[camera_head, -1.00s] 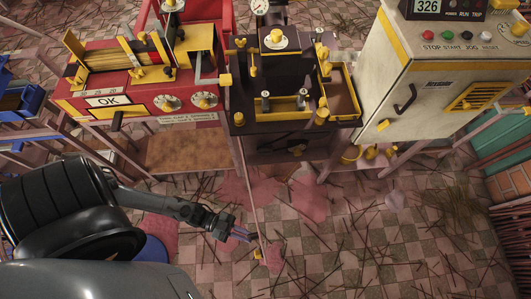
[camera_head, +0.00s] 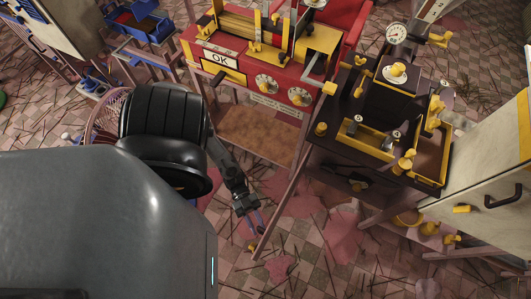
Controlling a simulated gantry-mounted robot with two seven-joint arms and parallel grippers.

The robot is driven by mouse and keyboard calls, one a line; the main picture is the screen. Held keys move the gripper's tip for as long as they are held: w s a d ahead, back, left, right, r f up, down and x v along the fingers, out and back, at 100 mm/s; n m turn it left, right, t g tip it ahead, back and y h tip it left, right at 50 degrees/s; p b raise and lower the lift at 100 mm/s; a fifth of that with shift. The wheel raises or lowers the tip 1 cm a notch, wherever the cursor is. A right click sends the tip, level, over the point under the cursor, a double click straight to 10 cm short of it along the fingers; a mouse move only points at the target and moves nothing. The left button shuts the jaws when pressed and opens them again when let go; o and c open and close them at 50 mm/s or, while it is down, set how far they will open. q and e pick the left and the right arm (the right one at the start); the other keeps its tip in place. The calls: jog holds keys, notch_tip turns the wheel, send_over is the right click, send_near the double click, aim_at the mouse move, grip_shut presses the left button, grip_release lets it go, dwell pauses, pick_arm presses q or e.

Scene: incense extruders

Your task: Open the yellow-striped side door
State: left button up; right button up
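A cream cabinet (camera_head: 473,165) stands at the right edge, with a yellow stripe (camera_head: 525,125) and a black handle (camera_head: 503,197) on its face. The face looks closed, but it is cut off by the frame, and I cannot tell if it is the side door. My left gripper (camera_head: 251,225) points down over the floor, left of and below the dark machine, far from both. Its slim fingers look apart and empty. My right gripper is not in view.
A red machine with an OK sign (camera_head: 217,60) and a dark machine with yellow parts (camera_head: 370,125) stand on legged frames. A blue bin (camera_head: 140,25) is at the upper left. The tiled floor (camera_head: 300,270) is strewn with sticks and pink stains.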

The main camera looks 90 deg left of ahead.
pick_arm(q)
jog(key=shift+o, duration=0.9)
jog(key=shift+a, duration=0.15)
jog(key=v, duration=1)
jog(key=shift+a, duration=0.3)
jog(key=shift+s, duration=0.1)
